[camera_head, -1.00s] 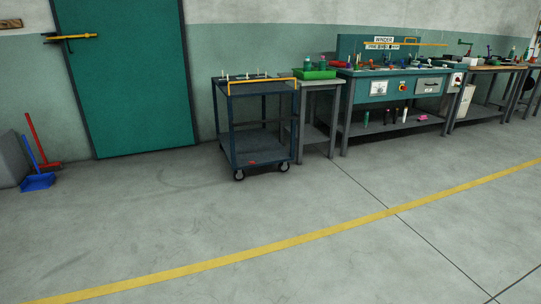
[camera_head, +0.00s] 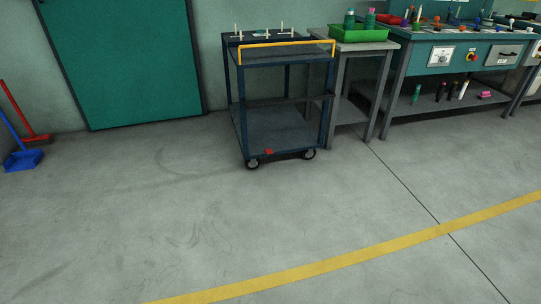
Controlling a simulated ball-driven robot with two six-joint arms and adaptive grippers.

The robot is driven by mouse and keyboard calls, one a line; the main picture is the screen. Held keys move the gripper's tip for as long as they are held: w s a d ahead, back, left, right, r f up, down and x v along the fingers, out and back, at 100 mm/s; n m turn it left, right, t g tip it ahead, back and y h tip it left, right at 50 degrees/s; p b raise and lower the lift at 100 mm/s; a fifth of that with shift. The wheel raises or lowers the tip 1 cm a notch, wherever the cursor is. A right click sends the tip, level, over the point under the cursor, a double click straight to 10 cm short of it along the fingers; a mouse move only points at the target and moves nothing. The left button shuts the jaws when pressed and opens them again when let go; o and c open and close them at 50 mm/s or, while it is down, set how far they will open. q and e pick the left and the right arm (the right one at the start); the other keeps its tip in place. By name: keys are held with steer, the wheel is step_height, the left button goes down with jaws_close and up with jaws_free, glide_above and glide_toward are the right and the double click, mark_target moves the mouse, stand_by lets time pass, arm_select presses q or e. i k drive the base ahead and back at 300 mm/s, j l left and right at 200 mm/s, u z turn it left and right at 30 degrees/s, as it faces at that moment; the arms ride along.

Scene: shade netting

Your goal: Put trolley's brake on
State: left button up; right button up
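The trolley (camera_head: 285,130) is a dark blue two-shelf cart standing against the wall, a little right of the middle of the view. It has a yellow push handle (camera_head: 287,43) at its top and several upright pegs on its top tray. A small red brake pedal (camera_head: 269,152) shows at the bottom front edge, near the front left wheel (camera_head: 252,163). I cannot tell the pedal's position. The trolley is some distance ahead of me. Neither of my grippers is in view.
A grey side table (camera_head: 361,47) with a green tray (camera_head: 358,34) stands right beside the trolley. A green workbench (camera_head: 448,62) is further right. A blue dustpan (camera_head: 23,160) and red broom stand at left. The floor ahead is open, crossed by a yellow line (camera_head: 330,264).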

mark_target(276, 124)
steer(key=i+l, duration=2.15)
steer(key=i+u, duration=0.05)
